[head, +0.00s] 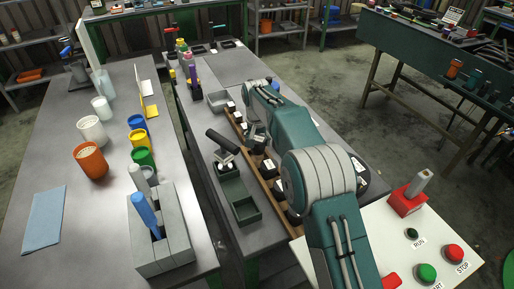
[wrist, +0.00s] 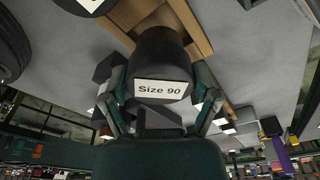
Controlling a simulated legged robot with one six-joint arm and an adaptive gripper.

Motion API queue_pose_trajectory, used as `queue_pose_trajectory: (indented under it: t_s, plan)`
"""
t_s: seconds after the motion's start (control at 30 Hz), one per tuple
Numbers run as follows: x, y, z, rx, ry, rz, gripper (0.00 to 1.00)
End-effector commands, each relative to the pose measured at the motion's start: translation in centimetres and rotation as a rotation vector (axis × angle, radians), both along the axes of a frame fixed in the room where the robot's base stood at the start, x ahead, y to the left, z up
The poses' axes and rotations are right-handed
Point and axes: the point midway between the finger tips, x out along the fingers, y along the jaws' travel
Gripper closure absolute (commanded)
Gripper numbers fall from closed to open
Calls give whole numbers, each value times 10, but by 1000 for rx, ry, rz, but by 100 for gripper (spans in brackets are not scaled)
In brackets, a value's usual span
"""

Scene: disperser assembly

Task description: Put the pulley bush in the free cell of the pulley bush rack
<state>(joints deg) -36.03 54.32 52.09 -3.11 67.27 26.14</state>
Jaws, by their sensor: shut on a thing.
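The pulley bush (wrist: 160,58) is a black cylinder with a white "Size 90" label, in the middle of the wrist view. My gripper (wrist: 160,101) is shut on it, one finger on each side. The wooden pulley bush rack (wrist: 128,14) is right beyond the bush; I cannot tell whether the bush is inside a cell. In the head view the rack (head: 276,206) runs along the middle table, with several black labelled bushes in it. My gripper (head: 257,138) is over its far part, small and partly hidden by my arm, and the held bush is not clear there.
A dark green open bin (head: 237,203) and a black cylindrical item (head: 222,142) lie left of the rack. A grey tray (head: 218,101) stands beyond. A control panel with buttons (head: 427,272) is at the near right. The left table holds cups and a grey block (head: 160,238).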

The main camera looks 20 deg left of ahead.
Motion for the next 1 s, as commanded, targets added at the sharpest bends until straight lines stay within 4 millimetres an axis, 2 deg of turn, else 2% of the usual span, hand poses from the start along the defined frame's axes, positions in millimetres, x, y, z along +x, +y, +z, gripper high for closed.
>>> queue_pose_trajectory:
  t_s: [0.17,0.37,0.67,0.7,0.73,0.77,1.0]
  plan:
    - [6,4,-8,1,-2,0,83]
    - [5,4,-35,1,-2,0,83]
    - [5,4,-37,2,-3,0,82]
    - [5,3,-40,0,0,0,17]
    - [5,3,-39,0,0,0,4]
    - [5,3,-39,0,0,0,0]
    - [5,4,-39,0,0,0,0]
